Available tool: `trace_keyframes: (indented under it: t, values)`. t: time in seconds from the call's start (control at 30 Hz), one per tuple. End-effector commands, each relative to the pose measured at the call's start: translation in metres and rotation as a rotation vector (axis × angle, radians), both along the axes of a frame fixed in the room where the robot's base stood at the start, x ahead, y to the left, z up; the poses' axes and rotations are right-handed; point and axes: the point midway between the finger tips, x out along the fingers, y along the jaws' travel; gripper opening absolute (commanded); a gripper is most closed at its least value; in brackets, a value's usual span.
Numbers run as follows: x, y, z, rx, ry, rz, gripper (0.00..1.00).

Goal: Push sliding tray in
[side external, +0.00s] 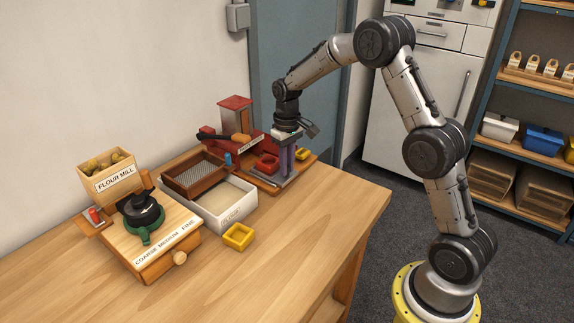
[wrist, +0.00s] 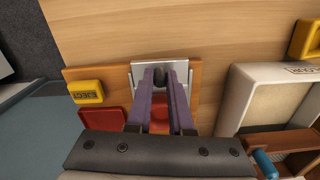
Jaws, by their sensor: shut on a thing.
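The sliding tray (wrist: 143,72) is a light metal plate with a dark round knob (wrist: 159,74) at its outer end, on a wooden base. In the side external view, the tray (side external: 289,181) sticks out from the front of the red machine (side external: 235,106). My gripper (wrist: 160,80) points down with its purple fingers on either side of the knob, shut on it. In the side external view, my gripper (side external: 287,172) stands at the tray's outer end. A red cup (side external: 267,164) sits just behind the fingers. The knob is hidden in that view.
A yellow EJECT block (wrist: 87,92) sits on the base beside the tray. The front right tabletop (side external: 335,205) is clear.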

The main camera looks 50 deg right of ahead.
Motion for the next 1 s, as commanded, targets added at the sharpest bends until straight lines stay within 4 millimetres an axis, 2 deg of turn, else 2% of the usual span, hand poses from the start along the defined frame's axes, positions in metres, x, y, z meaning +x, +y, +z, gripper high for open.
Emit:
trace_keyframes:
  t: [0.53,0.8,1.0]
  values:
    - [0.005,0.0,0.001,0.0,-0.001,0.0,0.0]
    - [0.045,0.0,0.001,-0.001,-0.004,0.001,0.0]
    - [0.066,0.0,0.001,-0.001,-0.004,0.001,0.0]
